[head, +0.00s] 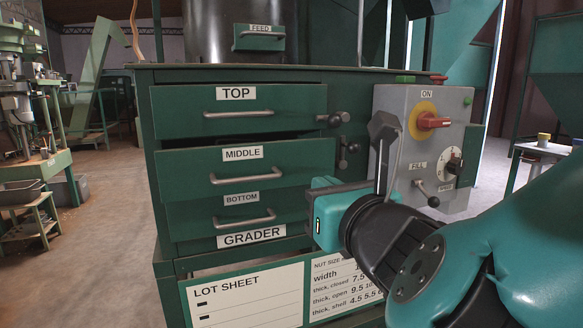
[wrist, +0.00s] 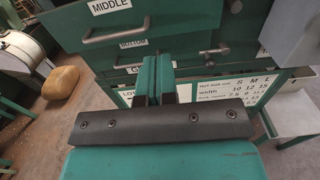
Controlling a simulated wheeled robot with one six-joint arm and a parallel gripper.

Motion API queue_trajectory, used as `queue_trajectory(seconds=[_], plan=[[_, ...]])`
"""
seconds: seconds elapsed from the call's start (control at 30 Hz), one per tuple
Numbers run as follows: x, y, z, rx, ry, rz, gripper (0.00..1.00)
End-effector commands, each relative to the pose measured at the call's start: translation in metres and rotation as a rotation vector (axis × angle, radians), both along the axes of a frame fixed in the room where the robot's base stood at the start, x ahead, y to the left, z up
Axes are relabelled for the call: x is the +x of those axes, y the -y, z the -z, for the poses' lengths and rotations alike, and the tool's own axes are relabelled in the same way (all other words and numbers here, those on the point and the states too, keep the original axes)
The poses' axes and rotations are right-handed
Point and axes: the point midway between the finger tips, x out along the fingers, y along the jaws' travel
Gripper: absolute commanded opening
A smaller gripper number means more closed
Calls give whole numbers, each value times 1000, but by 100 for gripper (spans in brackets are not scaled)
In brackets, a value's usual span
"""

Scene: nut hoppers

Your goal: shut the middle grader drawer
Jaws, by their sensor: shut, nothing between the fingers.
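The middle grader drawer (head: 295,160) is a green front with a MIDDLE label and a grey bar handle (head: 246,175). It stands out from the cabinet, with a dark gap above it under the top drawer. In the wrist view the middle drawer (wrist: 185,22) is at the top, with its handle (wrist: 117,31). My gripper (head: 325,187) is in front of the cabinet, right of the drawer handles. Its fingers (wrist: 154,75) are together and empty, below the middle handle in the wrist view. I cannot tell whether they touch anything.
The top drawer (head: 280,105) above looks closed; the bottom drawer (head: 200,215) is below. Dark latch knobs (head: 345,148) sit right of the drawers. A grey control box (head: 400,105) with a red switch and levers juts out at right. The floor at left (head: 105,220) is open.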

Motion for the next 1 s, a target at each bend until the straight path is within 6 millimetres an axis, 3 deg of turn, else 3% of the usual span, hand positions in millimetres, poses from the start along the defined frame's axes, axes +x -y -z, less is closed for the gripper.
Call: queue_trajectory(seconds=[0.5, 0.8, 1.0], plan=[[39, -10, -5, -5, -10, 0, 0], [98, -26, -4, 5, -7, 4, 0], [120, -33, -2, 4, -6, 1, 0]])
